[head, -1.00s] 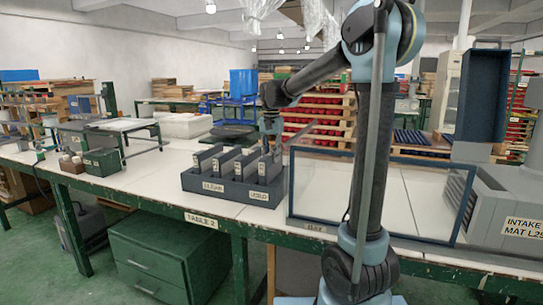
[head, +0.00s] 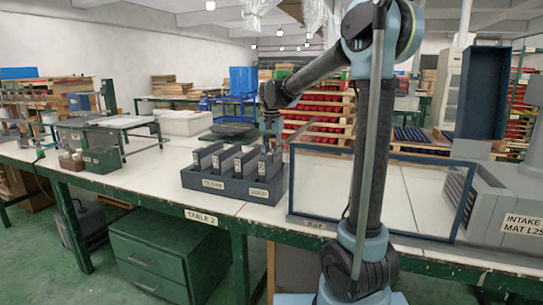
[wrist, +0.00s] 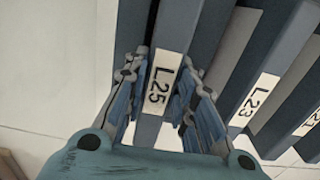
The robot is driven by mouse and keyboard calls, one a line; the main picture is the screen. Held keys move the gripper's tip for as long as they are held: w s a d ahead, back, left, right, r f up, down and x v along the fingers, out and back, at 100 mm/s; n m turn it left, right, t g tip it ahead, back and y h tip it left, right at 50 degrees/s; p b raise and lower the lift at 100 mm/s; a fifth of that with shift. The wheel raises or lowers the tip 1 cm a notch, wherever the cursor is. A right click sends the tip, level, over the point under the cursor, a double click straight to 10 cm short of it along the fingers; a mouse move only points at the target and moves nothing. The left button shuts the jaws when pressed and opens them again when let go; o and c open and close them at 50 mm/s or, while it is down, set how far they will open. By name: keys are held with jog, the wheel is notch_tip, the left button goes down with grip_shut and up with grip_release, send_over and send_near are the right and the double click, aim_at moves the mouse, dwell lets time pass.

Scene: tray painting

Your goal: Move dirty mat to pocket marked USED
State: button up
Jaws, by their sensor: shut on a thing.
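A dark grey rack (head: 232,186) stands on the white-topped table, with several dark upright slabs in it. Its front carries a CLEAN label (head: 213,184) at left and a USED label (head: 258,192) at right. My gripper (head: 269,147) is over the rack's right end, at the rightmost slab (head: 270,169). In the wrist view my gripper (wrist: 160,77) has a finger on each side of a blue-grey slab (wrist: 181,42) labelled L25, and is shut on it. The slab's lower part is hidden. I cannot tell whether any dirt is on it.
Slabs labelled L23 (wrist: 253,100) and L21 (wrist: 309,121) stand close beside the held one. A dark-framed clear panel (head: 300,180) is right of the rack, partly behind my arm. A grey machine (head: 505,205) marked INTAKE MAT L25 is at far right.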

jog(key=o, duration=1)
jog(key=shift+c, duration=0.2)
notch_tip(320, 180, up, 19)
dwell(0.8)
jog(key=shift+f, duration=0.1)
